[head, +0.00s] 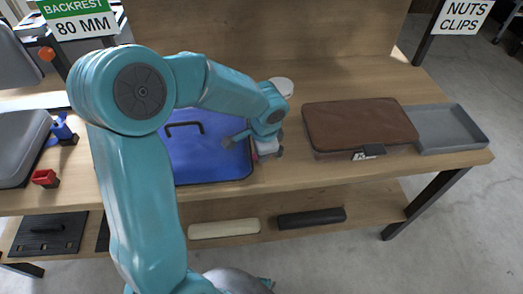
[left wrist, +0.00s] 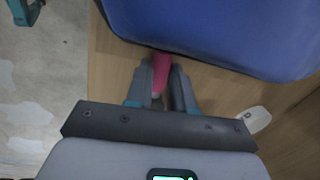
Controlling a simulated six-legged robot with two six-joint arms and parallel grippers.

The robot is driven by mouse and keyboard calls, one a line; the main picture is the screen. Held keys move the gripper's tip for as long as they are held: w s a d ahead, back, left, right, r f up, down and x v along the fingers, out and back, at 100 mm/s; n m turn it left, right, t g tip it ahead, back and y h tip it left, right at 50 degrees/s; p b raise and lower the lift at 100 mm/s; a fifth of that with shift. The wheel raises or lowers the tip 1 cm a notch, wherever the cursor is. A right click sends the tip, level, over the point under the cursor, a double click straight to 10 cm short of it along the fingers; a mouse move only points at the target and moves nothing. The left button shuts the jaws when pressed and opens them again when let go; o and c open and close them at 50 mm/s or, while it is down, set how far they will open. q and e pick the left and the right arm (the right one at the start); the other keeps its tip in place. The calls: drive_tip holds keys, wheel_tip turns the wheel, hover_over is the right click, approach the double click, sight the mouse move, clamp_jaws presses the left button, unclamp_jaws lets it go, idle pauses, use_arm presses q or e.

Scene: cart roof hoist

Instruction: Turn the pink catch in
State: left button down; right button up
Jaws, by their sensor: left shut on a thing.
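The pink catch (left wrist: 160,68) shows in the left wrist view as a short pink piece at the edge of a blue panel (left wrist: 215,30). My left gripper (left wrist: 162,80) is shut on it, one finger on each side. In the head view the blue panel (head: 205,155) lies on the wooden bench, with a black handle (head: 184,125) on it. My left gripper (head: 267,149) is at the panel's right edge there, and the catch cannot be made out. My right gripper is not in view.
A brown cushioned case (head: 358,124) and a grey tray (head: 450,128) stand to the right on the bench (head: 300,175). A white round thing (head: 283,86) is behind my left wrist. A blue clamp-like thing (head: 62,130) and a red block (head: 45,177) are at left.

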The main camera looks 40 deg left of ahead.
use_arm(q)
drive_tip(key=shift+w+r, duration=0.15)
drive_tip(key=c, duration=1)
unclamp_jaws()
drive_tip(key=shift+o, duration=0.2)
wheel_tip(320, 180, up, 16)
drive_tip(key=s+d+p, duration=0.2)
drive_tip(key=shift+d, duration=0.35)
